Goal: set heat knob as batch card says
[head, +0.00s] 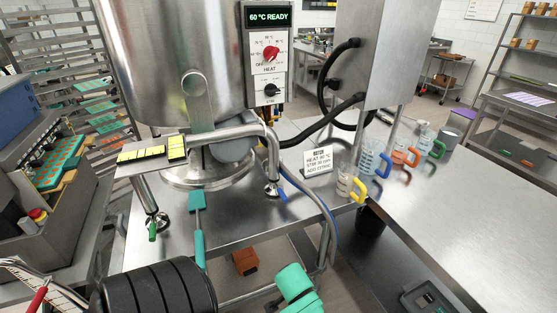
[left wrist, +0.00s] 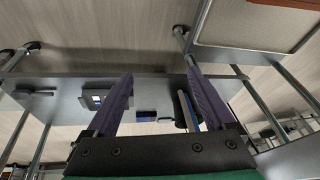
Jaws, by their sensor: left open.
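The red heat knob (head: 270,54) is on the control panel beside the steel kettle in the head view, its pointer tilted up. The display (head: 269,16) above it reads 60 °C READY. The white batch card (head: 318,160) stands on the steel table; its lines begin with heat, stir and add, and its heat figure is too small to read surely. My left gripper (left wrist: 160,72) shows in the left wrist view with its two purple fingers apart and nothing between them.
A black stir knob (head: 271,90) sits below the heat knob. Jugs with coloured handles (head: 375,160) stand right of the card. A pipe (head: 230,132) and black hoses (head: 322,125) run near the panel. The right-hand steel table (head: 470,205) is mostly clear.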

